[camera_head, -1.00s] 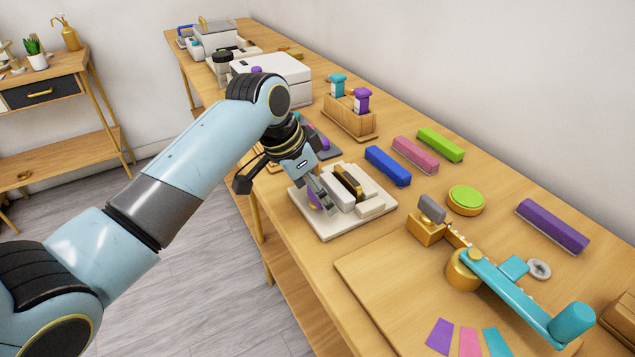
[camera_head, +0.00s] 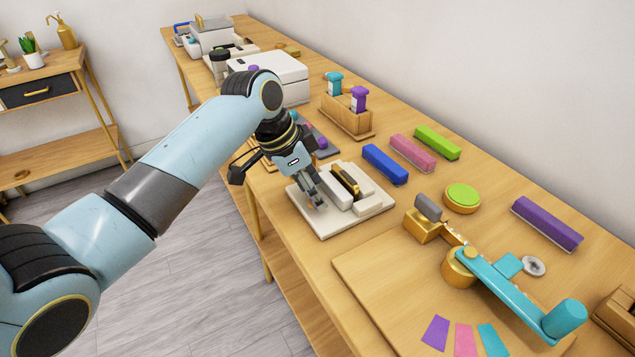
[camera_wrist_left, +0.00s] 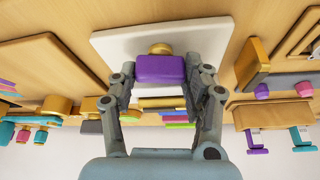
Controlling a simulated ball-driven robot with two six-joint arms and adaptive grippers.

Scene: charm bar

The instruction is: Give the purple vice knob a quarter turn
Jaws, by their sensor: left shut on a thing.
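The vice (camera_head: 368,202) stands on a white base plate (camera_head: 325,230) near the table's left edge, with a dark and gold piece (camera_head: 346,180) between its pale jaws. My left gripper (camera_head: 318,200) reaches down to the front left of the vice. In the left wrist view, the purple knob (camera_wrist_left: 161,69) sits between the fingertips of my left gripper (camera_wrist_left: 163,78), which is shut on it. A brass collar (camera_wrist_left: 160,48) shows behind the knob. In the head view the fingers hide the knob. My right gripper is not in view.
Blue (camera_head: 385,165), pink (camera_head: 412,152) and green (camera_head: 438,143) bars lie right of the vice. A wooden rack (camera_head: 346,120) with two bottles stands behind it. A teal lever tool (camera_head: 515,285) is at the front right. Bare wood lies between vice and lever.

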